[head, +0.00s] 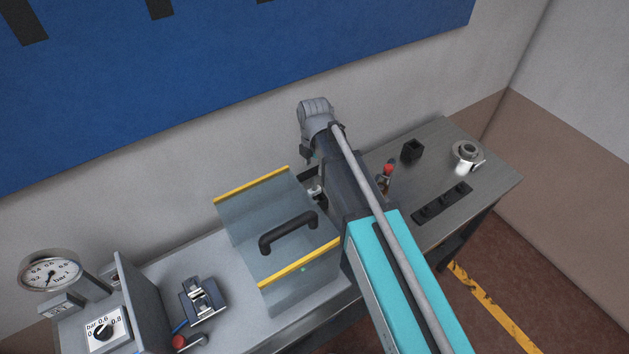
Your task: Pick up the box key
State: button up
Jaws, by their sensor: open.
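I cannot make out a box key with certainty in the head view. My arm runs from the lower right up to a grey wrist joint near the wall, over the middle of the bench. My gripper's jaws do not show; the arm seems to hide them. Small dark and pale parts (315,190) show between the arm and the clear guard, too hidden to name. A small upright item with a red top (387,170) stands just right of the arm.
A clear guard with yellow edges (300,270) and a black handle (288,232) stands left of the arm. A black block (412,150), a slotted black strip (441,203) and a round metal part (467,152) are at right. A gauge (50,272) stands far left.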

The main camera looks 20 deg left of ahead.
aim_at(314, 177)
jog(key=shift+f, duration=0.15)
jog(key=shift+s+f+b, duration=0.1)
jog(key=shift+f+b, duration=2.4)
jog(key=shift+b, duration=0.1)
grip_shut()
